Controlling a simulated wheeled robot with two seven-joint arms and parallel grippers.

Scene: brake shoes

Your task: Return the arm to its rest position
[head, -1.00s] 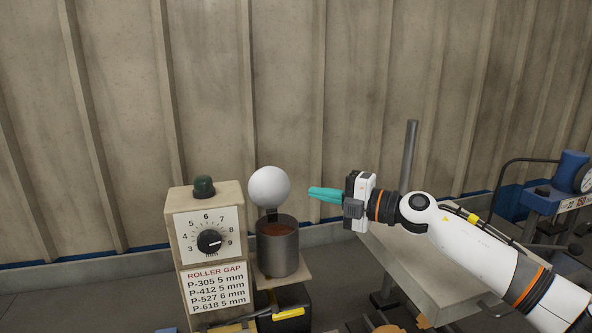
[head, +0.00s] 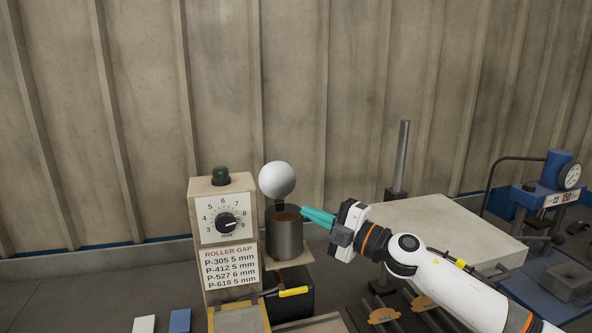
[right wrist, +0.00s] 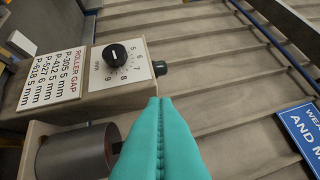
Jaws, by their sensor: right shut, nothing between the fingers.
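My right gripper (head: 318,216) has teal fingers pressed together with nothing between them. In the head view it points left, its tips close to the rim of the grey metal pot (head: 285,238); I cannot tell whether they touch. In the right wrist view the shut fingers (right wrist: 158,105) reach up toward the dial box. My right arm (head: 440,275) comes in from the lower right. My left gripper is not in view.
The dial box (head: 223,226) with a black knob (head: 226,221) and a roller gap label (head: 231,268) stands left of the pot. A white ball (head: 277,180) is above the pot. A pale table (head: 460,228) and blue machine (head: 545,195) are at right. A blue sign (right wrist: 303,132) shows in the wrist view.

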